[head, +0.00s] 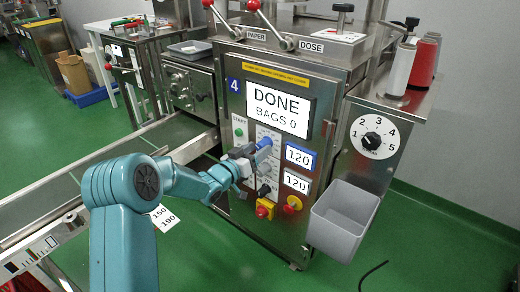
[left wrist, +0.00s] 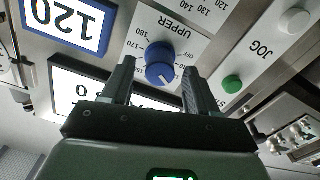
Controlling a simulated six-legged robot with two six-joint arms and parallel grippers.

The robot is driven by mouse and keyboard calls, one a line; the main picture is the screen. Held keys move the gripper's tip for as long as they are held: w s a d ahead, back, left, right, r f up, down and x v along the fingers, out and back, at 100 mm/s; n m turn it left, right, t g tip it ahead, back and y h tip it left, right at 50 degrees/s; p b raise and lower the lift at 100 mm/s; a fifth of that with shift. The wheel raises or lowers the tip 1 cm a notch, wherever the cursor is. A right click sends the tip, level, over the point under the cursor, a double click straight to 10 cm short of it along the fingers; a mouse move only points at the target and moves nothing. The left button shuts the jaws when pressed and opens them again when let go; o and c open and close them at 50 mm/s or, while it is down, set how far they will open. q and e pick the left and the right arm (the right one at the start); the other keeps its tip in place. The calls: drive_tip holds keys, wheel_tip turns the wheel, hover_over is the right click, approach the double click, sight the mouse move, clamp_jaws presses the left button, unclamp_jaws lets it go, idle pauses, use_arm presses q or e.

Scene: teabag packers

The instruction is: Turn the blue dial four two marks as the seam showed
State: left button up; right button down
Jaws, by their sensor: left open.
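The blue dial (head: 265,143) is on the front panel of the machine marked 4 (head: 234,85). In the left wrist view the blue dial (left wrist: 159,50) sits on a white plate labelled UPPER with number marks around it. A pale pointer line shows on the dial's lower side; its exact mark is too small to read. My left gripper (head: 254,150) is at the dial. In the left wrist view its open fingers (left wrist: 159,68) are on either side of the dial; I cannot tell if they touch it. My right gripper is not in view.
The screen (head: 279,108) reads DONE, BAGS 0. A blue-framed display (head: 299,157) reads 120, with another 120 display (head: 296,182) below. A grey bin (head: 343,218) hangs right.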

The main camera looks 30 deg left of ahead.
use_arm(q)
drive_tip(key=shift+w+d, duration=0.1)
drive_tip(key=shift+w, duration=0.95)
drive_tip(key=c, duration=1)
drive_tip(key=shift+c, duration=0.2)
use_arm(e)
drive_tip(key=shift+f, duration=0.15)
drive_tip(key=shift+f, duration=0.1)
use_arm(q)
drive_tip(key=shift+f+m+b, duration=0.2)
drive_tip(key=shift+m+b, duration=0.5)
drive_tip(key=shift+b, duration=0.45)
drive_tip(key=m+b, duration=0.6)
drive_tip(key=shift+b, duration=0.4)
drive_tip(key=m+b, duration=0.2)
drive_tip(key=m, duration=0.1)
drive_tip(key=shift+r+m+b, duration=0.2)
drive_tip(key=shift+m+b, duration=0.6)
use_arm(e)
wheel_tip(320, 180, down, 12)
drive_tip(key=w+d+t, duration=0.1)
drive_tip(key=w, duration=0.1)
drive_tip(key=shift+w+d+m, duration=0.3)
